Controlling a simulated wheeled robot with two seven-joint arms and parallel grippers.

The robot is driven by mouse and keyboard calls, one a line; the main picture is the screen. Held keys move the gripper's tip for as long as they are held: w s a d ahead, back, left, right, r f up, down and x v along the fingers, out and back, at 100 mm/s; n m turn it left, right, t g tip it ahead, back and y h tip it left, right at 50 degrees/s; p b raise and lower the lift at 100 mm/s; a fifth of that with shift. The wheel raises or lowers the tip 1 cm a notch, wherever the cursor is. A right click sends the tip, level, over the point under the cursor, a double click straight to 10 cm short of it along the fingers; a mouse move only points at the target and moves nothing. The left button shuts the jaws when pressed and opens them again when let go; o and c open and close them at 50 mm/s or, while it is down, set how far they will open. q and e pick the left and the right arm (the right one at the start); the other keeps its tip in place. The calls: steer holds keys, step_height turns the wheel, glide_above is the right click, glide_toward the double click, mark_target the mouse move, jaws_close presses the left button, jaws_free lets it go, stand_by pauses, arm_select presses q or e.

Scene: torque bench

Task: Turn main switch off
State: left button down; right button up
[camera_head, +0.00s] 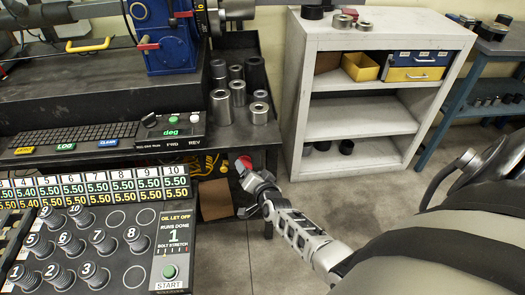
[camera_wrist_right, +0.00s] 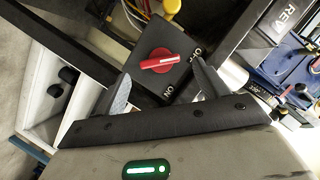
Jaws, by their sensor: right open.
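The main switch is a red rotary knob on a dark plate; it shows in the right wrist view (camera_wrist_right: 159,62) and small at the bench's front corner in the head view (camera_head: 245,163). Its raised handle lies nearly level across the wrist picture. White ON and OFF marks are on the plate; which one the handle points to I cannot tell for sure. My right gripper (camera_head: 251,196) is open, also seen in the wrist view (camera_wrist_right: 161,80), its fingers on either side of the knob in the picture, apparently without touching it. My left gripper is not in view.
The dark bench carries a keyboard (camera_head: 75,139), a control box (camera_head: 171,130) and several metal sockets (camera_head: 238,93). A panel with bolts and a START button (camera_head: 169,271) lies at front left. A white shelf (camera_head: 299,125) stands at right. Yellow cables hang under the bench.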

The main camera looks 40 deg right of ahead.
steer(key=p+v, duration=0.1)
steer(key=v, duration=1.1)
steer(key=shift+p, duration=0.4)
steer(key=shift+a, duration=0.1)
steer(key=s+a+r+n+g+y, duration=0.4)
steer(key=a+n+g+y, duration=0.1)
steer(key=a+n, duration=0.4)
steer(key=s+a+r+n+g+h, duration=0.15)
steer(key=s+r+n+g, duration=0.45)
steer(key=s, duration=0.8)
steer(key=w+a+f+t+y, duration=0.3)
steer(key=w+a+f+t, duration=0.2)
steer(key=f, duration=0.3)
steer(key=shift+w+f+t, duration=0.15)
steer(key=shift+w+t, duration=0.25)
steer(key=shift+t, duration=0.5)
